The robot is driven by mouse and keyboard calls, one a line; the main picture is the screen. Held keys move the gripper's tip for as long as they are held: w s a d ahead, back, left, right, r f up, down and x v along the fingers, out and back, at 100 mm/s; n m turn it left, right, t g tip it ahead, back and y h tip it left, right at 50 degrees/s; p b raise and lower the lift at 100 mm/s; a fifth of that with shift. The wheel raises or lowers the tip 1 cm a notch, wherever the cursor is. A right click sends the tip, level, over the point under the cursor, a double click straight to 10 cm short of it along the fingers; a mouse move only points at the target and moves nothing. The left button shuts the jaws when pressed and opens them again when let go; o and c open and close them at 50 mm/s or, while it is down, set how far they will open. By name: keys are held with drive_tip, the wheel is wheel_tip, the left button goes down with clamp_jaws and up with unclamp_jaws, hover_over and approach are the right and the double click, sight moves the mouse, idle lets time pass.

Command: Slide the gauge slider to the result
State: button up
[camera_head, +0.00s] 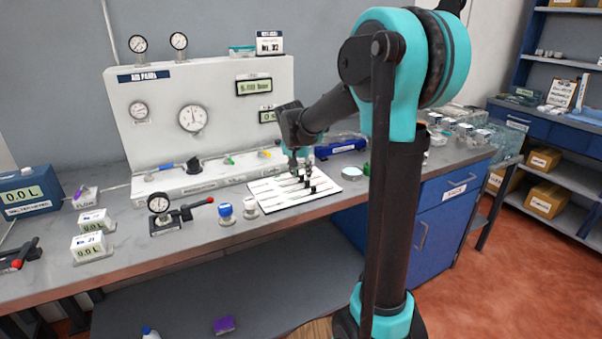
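A white gauge board (274,205) with several dark slot lines lies on the grey bench, left of my arm. Small black slider knobs (312,189) stand on it near its right side. My gripper (300,173) points down over the back right part of the board, close to the knobs. It is too small to tell whether its fingers touch a knob or whether they are open. Which knob is the task's slider cannot be told. A panel with round gauges (192,118) and digital readouts (253,86) stands behind the board.
A small gauge with a red-ended lever (178,212) is farther left. A blue tool (340,146) and a pale round disc (352,172) lie right of my gripper. The bench's front edge is clear.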

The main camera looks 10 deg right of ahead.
clamp_jaws()
drive_tip(key=d, duration=0.2)
drive_tip(key=w+d, duration=0.1)
drive_tip(key=d, duration=0.1)
drive_tip(key=w+d, duration=0.1)
drive_tip(key=d, duration=0.1)
drive_tip(key=shift+w+d, duration=0.1)
drive_tip(key=shift+d, duration=0.15)
drive_tip(key=shift+o, duration=0.7)
unclamp_jaws()
drive_tip(key=shift+d, duration=0.1)
drive_tip(key=shift+o, duration=0.5)
